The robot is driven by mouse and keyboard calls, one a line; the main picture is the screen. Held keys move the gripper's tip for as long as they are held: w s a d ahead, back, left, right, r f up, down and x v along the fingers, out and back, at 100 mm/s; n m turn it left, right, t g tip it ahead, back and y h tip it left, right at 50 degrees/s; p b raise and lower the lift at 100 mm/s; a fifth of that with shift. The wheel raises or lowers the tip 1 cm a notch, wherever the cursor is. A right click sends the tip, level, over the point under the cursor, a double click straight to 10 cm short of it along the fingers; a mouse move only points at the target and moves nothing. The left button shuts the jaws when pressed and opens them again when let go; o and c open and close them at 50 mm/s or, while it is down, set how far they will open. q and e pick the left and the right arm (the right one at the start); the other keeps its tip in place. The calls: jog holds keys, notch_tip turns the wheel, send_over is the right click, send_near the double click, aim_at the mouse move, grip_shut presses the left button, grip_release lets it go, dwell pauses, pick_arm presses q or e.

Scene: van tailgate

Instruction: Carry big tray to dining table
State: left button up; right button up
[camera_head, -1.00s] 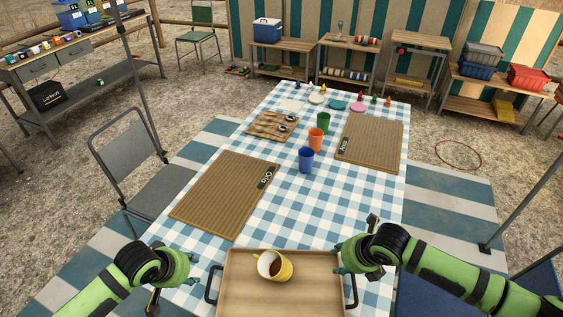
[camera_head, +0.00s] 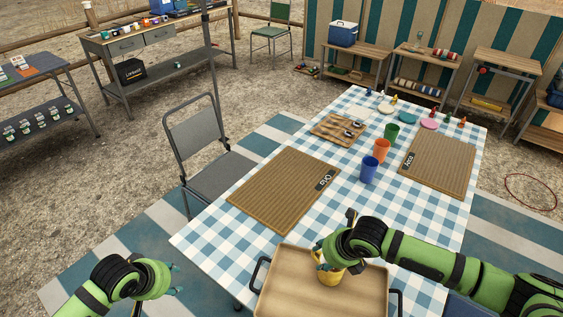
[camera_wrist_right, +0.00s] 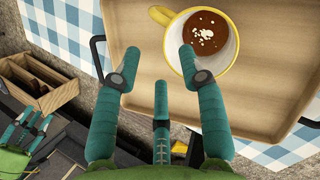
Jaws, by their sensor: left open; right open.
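The big wooden tray (camera_head: 300,295) with dark handles lies at the near edge of the dining table (camera_head: 205,245). A yellow mug (camera_head: 330,278) of brown drink stands on it; the mug also shows in the right wrist view (camera_wrist_right: 157,14). My right gripper (camera_head: 318,256) is open above the tray at the mug and partly hides it in the head view. In the right wrist view (camera_wrist_right: 160,52) one fingertip overlaps the mug's rim; contact cannot be told. My left gripper (camera_head: 177,279) is open and empty, left of the tray and apart from its left handle (camera_head: 257,275).
Two woven placemats (camera_head: 283,190) (camera_head: 437,165), blue (camera_head: 369,170), orange (camera_head: 381,150) and green (camera_head: 392,133) cups and a slatted board (camera_head: 338,128) are on the table. A folding chair (camera_head: 203,150) stands at its left side. Checked cloth is bare between tray and placemats.

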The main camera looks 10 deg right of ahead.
jog(key=v, duration=1.2)
jog(key=shift+s+d, duration=0.15)
jog(key=shift+d, duration=0.25)
jog(key=shift+f, duration=0.1)
